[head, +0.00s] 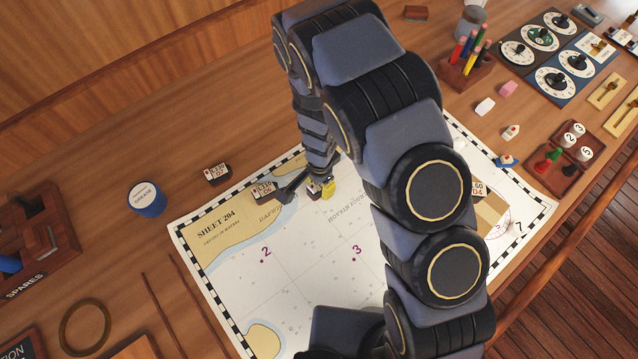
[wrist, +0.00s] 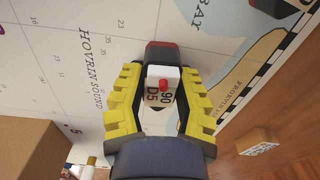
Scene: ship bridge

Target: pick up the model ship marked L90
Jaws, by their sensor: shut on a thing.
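A model ship (wrist: 163,76) with a dark hull, a white block and a red funnel is between my gripper's yellow-padded fingers in the wrist view. Its pale label reads "90" and "D5"; I cannot make out a letter before the 90. My gripper (wrist: 161,98) is shut on this ship. In the head view my gripper (head: 322,188) is low over the upper part of the chart (head: 310,270), and the held ship is mostly hidden there. I cannot tell whether its hull touches the chart.
A blue tin (head: 147,198) stands farther left. A brown box (head: 491,214) is at the chart's right. The chart's lower left is clear.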

